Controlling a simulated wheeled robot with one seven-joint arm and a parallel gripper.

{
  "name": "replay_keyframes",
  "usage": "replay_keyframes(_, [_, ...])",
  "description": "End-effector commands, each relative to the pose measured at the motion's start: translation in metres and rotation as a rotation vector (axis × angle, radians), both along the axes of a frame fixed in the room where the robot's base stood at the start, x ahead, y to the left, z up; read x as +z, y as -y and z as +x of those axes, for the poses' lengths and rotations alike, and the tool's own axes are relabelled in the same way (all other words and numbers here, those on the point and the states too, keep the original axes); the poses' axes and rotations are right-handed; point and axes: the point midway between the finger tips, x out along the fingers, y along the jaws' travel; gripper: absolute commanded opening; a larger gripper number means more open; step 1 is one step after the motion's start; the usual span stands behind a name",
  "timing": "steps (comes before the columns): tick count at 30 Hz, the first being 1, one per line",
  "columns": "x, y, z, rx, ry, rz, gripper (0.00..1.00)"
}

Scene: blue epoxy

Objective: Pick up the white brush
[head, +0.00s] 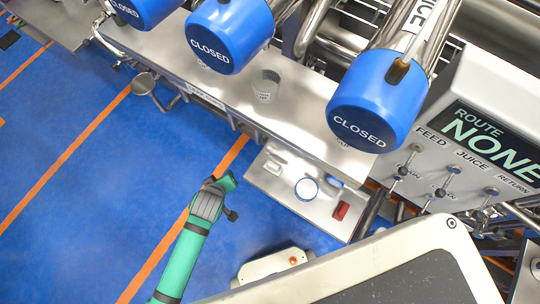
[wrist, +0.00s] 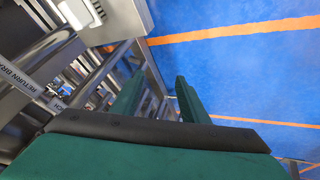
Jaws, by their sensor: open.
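A small white item (head: 273,167), which looks like the white brush, lies at the left end of a low steel shelf in the head view. A white piece on a pale surface at the top left of the wrist view (wrist: 75,13) looks like the same item, cut off by the frame edge. My gripper (head: 229,180) is to the left of the shelf, over the blue floor and apart from the item. In the wrist view its two green fingers (wrist: 158,88) stand apart with nothing between them.
The low steel shelf (head: 285,195) also holds a round blue-and-white item (head: 307,188) and a red item (head: 341,211). A steel counter (head: 300,115) with a clear cup (head: 266,86) is above, under blue "CLOSED" caps (head: 375,105). Pipes and frame bars crowd the wrist view's left; blue floor is free.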

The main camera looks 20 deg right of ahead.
Motion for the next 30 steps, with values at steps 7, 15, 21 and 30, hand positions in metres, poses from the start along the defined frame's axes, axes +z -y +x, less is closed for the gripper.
replay_keyframes(7, [0.0, 0.054, 0.041, 0.12, -0.163, -0.028, 0.41])
replay_keyframes(15, [0.004, 0.127, 0.047, 0.268, -0.362, -0.025, 0.41])
replay_keyframes(21, [0.01, 0.172, 0.032, 0.359, -0.489, 0.007, 0.41])
replay_keyframes(30, [0.01, 0.191, 0.019, 0.407, -0.552, 0.037, 0.41])
